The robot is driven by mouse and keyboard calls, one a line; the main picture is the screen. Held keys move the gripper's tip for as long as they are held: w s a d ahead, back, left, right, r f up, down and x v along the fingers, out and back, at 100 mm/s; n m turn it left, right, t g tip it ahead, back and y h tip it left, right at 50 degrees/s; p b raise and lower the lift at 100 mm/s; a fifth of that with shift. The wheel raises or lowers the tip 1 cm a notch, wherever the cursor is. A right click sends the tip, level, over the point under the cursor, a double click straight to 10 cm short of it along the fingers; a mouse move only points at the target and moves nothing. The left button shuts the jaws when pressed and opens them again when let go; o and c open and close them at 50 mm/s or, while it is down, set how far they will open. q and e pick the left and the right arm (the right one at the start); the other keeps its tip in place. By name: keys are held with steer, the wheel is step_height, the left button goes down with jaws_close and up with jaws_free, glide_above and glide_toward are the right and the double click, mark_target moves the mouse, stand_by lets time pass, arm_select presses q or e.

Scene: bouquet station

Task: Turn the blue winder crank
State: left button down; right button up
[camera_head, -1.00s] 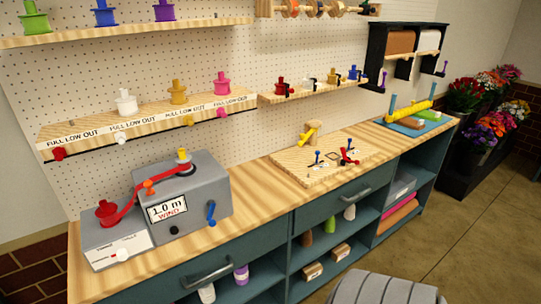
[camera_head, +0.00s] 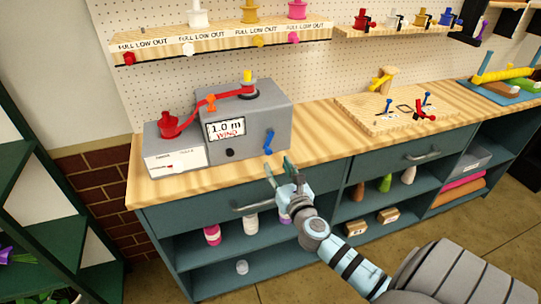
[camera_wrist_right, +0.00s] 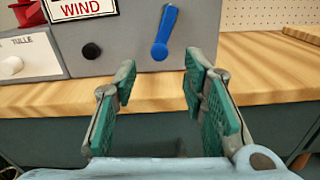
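The blue winder crank (camera_head: 268,142) is on the front face of the grey winder box (camera_head: 262,118), right of a black knob (camera_head: 230,153). In the right wrist view the crank (camera_wrist_right: 164,32) slants slightly, its rounder end low. The winder's display (camera_head: 226,129) reads "1.0 m WIND". A red ribbon (camera_head: 215,105) runs from a red spool (camera_head: 170,124) over the box to a yellow-topped spool. My right gripper (camera_head: 278,167) is open and empty, just below and in front of the crank, not touching it. In the right wrist view its fingers (camera_wrist_right: 160,85) are spread below the crank. My left gripper is out of view.
The wooden counter edge (camera_head: 330,149) and a drawer handle (camera_head: 252,206) lie close to my right gripper. A shelf of spools with pull knobs (camera_head: 220,42) hangs above the winder. A wooden board with small pegs (camera_head: 405,112) lies to the right.

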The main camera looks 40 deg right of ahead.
mark_target(270, 153)
steer(key=x, duration=0.7)
steer(key=shift+b, duration=0.3)
jaws_close()
